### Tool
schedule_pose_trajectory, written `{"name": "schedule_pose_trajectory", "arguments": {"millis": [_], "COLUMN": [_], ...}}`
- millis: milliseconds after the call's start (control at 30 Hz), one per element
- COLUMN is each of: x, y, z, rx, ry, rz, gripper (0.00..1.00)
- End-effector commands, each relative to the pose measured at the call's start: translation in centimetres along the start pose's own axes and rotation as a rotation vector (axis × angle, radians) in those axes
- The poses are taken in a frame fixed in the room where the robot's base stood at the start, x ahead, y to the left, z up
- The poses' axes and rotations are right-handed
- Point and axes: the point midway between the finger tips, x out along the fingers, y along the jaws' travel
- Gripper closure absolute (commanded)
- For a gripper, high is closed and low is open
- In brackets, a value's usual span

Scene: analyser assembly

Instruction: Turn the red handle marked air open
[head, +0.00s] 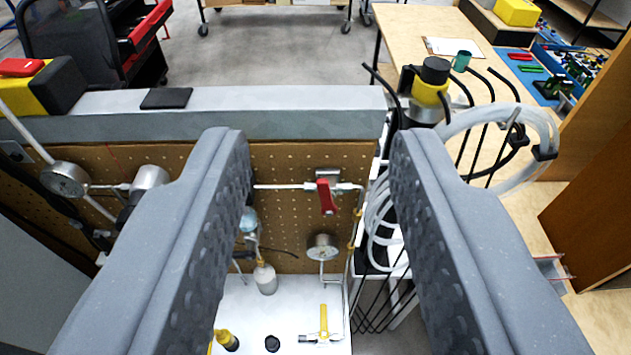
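A red handle (326,197) sits on a thin pipe on the brown pegboard panel, near the middle of the head view. It hangs down from the pipe line, slightly tilted. Any marking on it is too small to read. My gripper (318,150) is open, with its two grey fingers wide apart on either side of the view. The red handle appears between the fingers, beyond them and apart from both. Nothing is held.
Round gauges hang left (64,179) and below the handle (322,247). A yellow handle (323,320) lies on the white bench surface (290,300). Coiled clear hoses (545,125) and a black-and-yellow device (431,90) stand right. A grey ledge (290,112) tops the panel.

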Motion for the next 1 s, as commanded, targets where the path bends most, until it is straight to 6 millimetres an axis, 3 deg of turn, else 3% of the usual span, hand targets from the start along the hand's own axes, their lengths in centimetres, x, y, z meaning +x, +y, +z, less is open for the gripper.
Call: {"name": "schedule_pose_trajectory", "arguments": {"millis": [167, 400, 633, 800, 1000], "x": [1.7, 7.7, 10.8, 11.4, 12.3], "y": [0.3, 1.0, 0.9, 0.9, 0.8], "z": [2.3, 11.6, 19.0, 21.1, 21.0], "rx": [-0.016, -0.088, -0.150, -0.168, -0.172], "ry": [0.011, 0.084, 0.162, 0.192, 0.197], "rz": [0.001, 0.002, 0.001, 0.002, 0.002], "gripper": [0.64, 0.64, 0.64, 0.64, 0.64]}}
